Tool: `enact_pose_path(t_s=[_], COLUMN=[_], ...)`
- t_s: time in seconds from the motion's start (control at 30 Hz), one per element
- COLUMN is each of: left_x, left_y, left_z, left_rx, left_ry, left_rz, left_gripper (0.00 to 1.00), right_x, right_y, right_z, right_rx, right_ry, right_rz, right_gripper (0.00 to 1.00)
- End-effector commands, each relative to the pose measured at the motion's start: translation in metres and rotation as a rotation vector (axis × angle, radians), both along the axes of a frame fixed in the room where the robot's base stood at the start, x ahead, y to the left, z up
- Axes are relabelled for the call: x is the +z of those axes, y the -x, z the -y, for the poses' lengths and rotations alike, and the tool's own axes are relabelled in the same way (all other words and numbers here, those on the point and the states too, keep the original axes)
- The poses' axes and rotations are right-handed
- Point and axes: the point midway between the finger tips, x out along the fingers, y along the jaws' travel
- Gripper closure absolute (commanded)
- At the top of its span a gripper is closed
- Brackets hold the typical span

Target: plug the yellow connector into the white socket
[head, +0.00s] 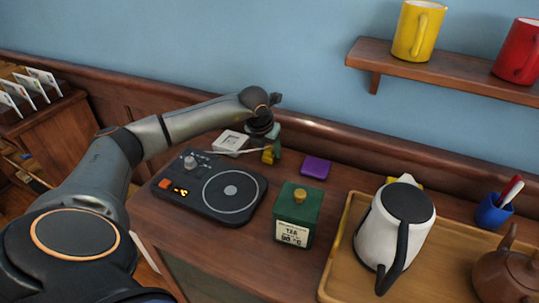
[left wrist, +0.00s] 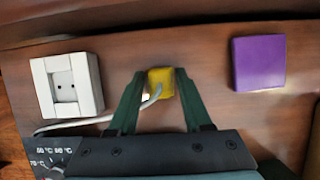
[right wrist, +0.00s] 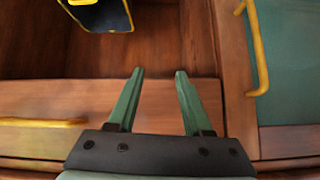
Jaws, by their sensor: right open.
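The white socket (head: 230,141) lies on the wooden counter behind the black hot plate; in the left wrist view its two-hole face (left wrist: 66,87) shows at the left. The yellow connector (head: 268,157), with a pale cable, is on the counter to the right of the socket. My left gripper (left wrist: 160,72) is open, with the connector (left wrist: 161,80) between its green fingertips; I cannot tell whether they touch it. In the head view the left gripper (head: 273,147) reaches down at the connector. My right gripper (right wrist: 160,73) is open and empty, in front of wooden furniture.
A purple block (head: 315,167) lies right of the connector. The hot plate (head: 211,186), green canister (head: 298,214) and kettle (head: 394,228) on a wooden tray (head: 343,250) stand nearer. The counter's raised back edge (head: 330,137) runs behind. Yellow handles (right wrist: 45,122) show in the right wrist view.

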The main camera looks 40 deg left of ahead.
Motion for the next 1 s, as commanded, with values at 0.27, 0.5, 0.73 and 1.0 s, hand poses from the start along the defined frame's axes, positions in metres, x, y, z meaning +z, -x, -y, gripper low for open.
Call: enact_pose_path(t_s=[0.27, 0.5, 0.73, 1.0], left_x=[0.0, 0.001, 0.001, 0.025], left_y=[0.0, 0.0, 0.0, -0.001], left_z=[0.0, 0.0, 0.0, -0.001], left_rx=[0.0, 0.0, 0.0, 0.001], left_ry=[0.0, 0.0, 0.0, -0.001], left_rz=[0.0, 0.001, 0.001, 0.005], left_gripper=[0.83, 1.0, 1.0, 1.0], right_x=[0.0, 0.0, 0.0, 0.002], right_y=[0.0, 0.0, 0.0, 0.0], right_z=[0.0, 0.0, 0.0, 0.0], right_rx=[0.0, 0.0, 0.001, 0.001], right_ry=[0.0, 0.0, 0.0, -0.001], right_rz=[-0.001, -0.001, -0.001, 0.001], right_gripper=[0.5, 0.5, 0.5, 0.5])
